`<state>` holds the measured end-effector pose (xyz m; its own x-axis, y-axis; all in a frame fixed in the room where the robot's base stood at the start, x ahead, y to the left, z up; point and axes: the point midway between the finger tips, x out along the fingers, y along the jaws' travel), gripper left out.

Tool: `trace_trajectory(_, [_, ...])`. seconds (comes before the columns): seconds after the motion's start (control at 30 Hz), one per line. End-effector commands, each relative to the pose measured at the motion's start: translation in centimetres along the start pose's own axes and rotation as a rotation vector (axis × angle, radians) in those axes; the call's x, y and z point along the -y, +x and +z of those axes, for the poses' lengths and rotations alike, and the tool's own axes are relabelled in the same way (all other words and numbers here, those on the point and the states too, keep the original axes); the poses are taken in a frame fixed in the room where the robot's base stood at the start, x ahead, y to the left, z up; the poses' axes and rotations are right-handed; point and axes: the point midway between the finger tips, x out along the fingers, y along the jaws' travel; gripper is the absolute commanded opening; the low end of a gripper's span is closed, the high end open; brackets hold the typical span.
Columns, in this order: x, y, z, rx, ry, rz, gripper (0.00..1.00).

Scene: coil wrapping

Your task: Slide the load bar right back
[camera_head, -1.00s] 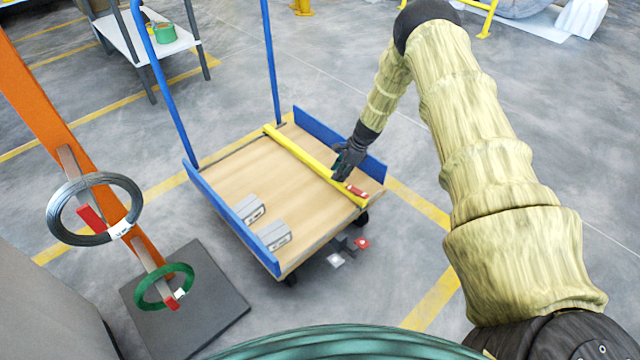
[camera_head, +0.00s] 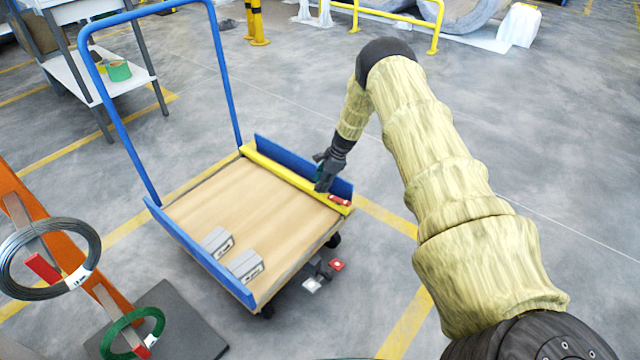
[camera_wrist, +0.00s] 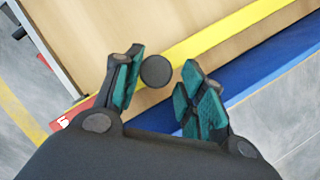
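The load bar (camera_head: 290,178) is a yellow beam across the wooden deck of the blue cart (camera_head: 225,220). It lies along the blue upright rail (camera_head: 290,160) at the cart's right, with only a narrow gap or none between them. A red piece (camera_head: 340,200) sits at its near end. My gripper (camera_head: 323,185) is at the bar, nearer that end. The exact contact is partly hidden.
Two grey blocks (camera_head: 245,266) lie by the cart's left rail (camera_head: 200,255). An orange stand (camera_head: 55,235) with wire coils is at the left. A white table (camera_head: 110,80) stands behind. Small pieces (camera_head: 312,284) lie on the floor beside the cart.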

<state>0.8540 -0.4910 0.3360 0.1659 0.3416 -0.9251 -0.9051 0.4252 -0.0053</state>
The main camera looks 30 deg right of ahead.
Motion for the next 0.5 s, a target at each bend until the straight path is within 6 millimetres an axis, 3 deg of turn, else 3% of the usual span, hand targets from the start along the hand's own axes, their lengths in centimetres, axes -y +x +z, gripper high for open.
trace_trajectory(0.5, [-0.18,-0.68,0.14,0.003,0.001,0.004,0.52])
